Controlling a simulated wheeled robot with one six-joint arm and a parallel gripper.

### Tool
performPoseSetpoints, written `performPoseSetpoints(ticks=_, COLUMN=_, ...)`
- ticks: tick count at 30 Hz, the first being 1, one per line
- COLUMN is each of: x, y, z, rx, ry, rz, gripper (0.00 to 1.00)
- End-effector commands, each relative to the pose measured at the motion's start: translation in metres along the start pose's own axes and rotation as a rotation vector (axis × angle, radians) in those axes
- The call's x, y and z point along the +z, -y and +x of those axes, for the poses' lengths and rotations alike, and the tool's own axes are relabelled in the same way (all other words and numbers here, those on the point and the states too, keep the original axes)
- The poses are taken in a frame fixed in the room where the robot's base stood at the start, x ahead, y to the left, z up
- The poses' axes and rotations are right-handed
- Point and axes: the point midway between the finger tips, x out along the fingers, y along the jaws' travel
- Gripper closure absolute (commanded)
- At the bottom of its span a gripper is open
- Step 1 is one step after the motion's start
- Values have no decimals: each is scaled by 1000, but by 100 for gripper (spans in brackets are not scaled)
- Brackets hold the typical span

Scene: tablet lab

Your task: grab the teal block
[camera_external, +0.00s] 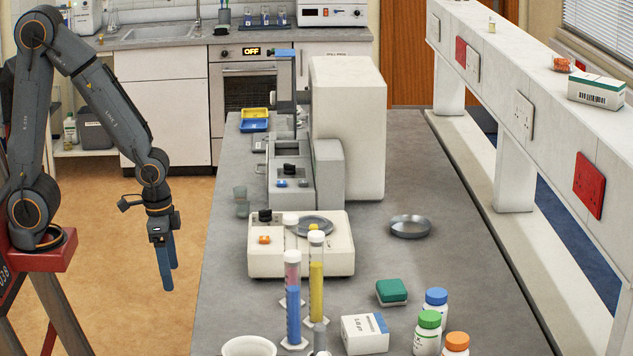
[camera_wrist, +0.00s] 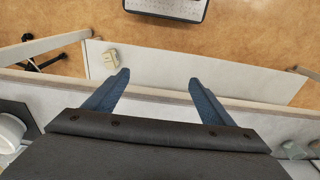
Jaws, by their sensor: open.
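The teal block (camera_external: 391,291) lies on the grey bench top in the external view, right of the tall coloured cylinders and behind the white box. My gripper (camera_external: 167,278) hangs pointing down to the left of the bench, over the floor side, well apart from the block. In the wrist view my gripper (camera_wrist: 160,80) shows two blue fingers spread wide with nothing between them. The teal block does not show in the wrist view.
Near the block are a white box (camera_external: 365,334), bottles with blue (camera_external: 436,303), green (camera_external: 428,334) and orange caps (camera_external: 456,345), and tall cylinders (camera_external: 293,305). A balance (camera_external: 300,262) and metal dish (camera_external: 410,227) stand behind. Bench top (camera_external: 450,240) right of the dish is clear.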

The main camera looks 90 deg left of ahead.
Motion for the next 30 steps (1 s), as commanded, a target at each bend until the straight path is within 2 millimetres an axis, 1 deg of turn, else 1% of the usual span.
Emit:
performPoseSetpoints(ticks=2, x=-18, y=1, z=-7, rx=6, ry=-3, rz=3, gripper=23)
performPoseSetpoints(ticks=5, x=-56, y=3, z=-23, rx=26, ry=-5, rz=18, gripper=23)
performPoseSetpoints(ticks=6, x=-76, y=4, z=-32, rx=38, ry=-7, rz=26, gripper=23)
performPoseSetpoints(ticks=8, x=-107, y=6, z=-46, rx=60, ry=-10, rz=43, gripper=23)
performPoseSetpoints(ticks=9, x=-127, y=7, z=-56, rx=76, ry=-13, rz=56, gripper=23)
performPoseSetpoints(ticks=11, x=-154, y=8, z=-71, rx=101, ry=-18, rz=77, gripper=23)
performPoseSetpoints(ticks=12, x=-171, y=10, z=-80, rx=118, ry=-22, rz=92, gripper=23)
performPoseSetpoints(ticks=14, x=-196, y=11, z=-94, rx=143, ry=-31, rz=115, gripper=23)
performPoseSetpoints(ticks=15, x=-212, y=12, z=-104, rx=160, ry=-39, rz=130, gripper=23)
performPoseSetpoints(ticks=17, x=-233, y=14, z=-119, rx=186, ry=-50, rz=157, gripper=23)
performPoseSetpoints(ticks=18, x=-250, y=12, z=-119, rx=188, ry=-56, rz=168, gripper=23)
performPoseSetpoints(ticks=21, x=-294, y=6, z=-114, rx=160, ry=-79, rz=161, gripper=23)
performPoseSetpoints(ticks=23, x=-317, y=2, z=-113, rx=146, ry=-94, rz=155, gripper=23)
performPoseSetpoints(ticks=24, x=-333, y=0, z=-112, rx=137, ry=-104, rz=152, gripper=23)
performPoseSetpoints(ticks=26, x=-357, y=-9, z=-102, rx=109, ry=-122, rz=131, gripper=23)
performPoseSetpoints(ticks=27, x=-374, y=-16, z=-95, rx=91, ry=-136, rz=116, gripper=23)
performPoseSetpoints(ticks=30, x=-405, y=-37, z=-68, rx=35, ry=-183, rz=44, gripper=23)
